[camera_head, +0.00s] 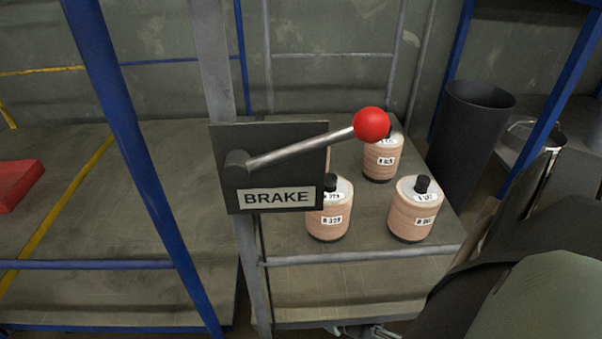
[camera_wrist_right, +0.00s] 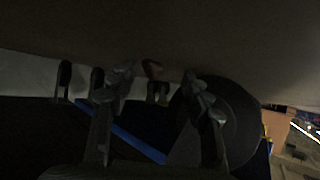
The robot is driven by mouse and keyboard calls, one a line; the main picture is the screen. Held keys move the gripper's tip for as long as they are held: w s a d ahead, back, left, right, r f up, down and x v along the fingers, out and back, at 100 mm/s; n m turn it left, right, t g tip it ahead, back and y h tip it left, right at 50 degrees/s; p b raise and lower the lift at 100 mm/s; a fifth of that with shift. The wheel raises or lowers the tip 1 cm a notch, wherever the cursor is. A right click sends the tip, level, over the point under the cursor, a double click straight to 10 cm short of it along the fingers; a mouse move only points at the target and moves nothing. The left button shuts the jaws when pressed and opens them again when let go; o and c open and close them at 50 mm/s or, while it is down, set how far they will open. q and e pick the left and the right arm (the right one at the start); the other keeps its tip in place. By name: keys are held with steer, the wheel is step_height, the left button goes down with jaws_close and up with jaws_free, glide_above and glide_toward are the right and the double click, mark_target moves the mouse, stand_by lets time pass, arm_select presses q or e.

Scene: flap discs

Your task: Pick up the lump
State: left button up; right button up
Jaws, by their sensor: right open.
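I cannot make out anything that is clearly the lump in either view. My right gripper (camera_wrist_right: 155,105) is open in the dark right wrist view, its two fingers apart. A small brown shape (camera_wrist_right: 152,69) shows between and beyond the fingers; I cannot tell what it is. In the head view my right arm comes in at the lower right, and the gripper is mostly hidden below the bottom edge. My left gripper is not in view.
Several peach cylinders with black knobs and labels, such as this one (camera_head: 415,210), stand on a grey shelf (camera_head: 350,285). A BRAKE plate (camera_head: 232,150) with a red-balled lever (camera_head: 370,124) stands in front. A black bin (camera_head: 472,130) and a red tray (camera_head: 15,184) flank them.

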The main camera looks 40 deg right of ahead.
steer(key=shift+c, duration=0.6)
steer(key=c, duration=0.9)
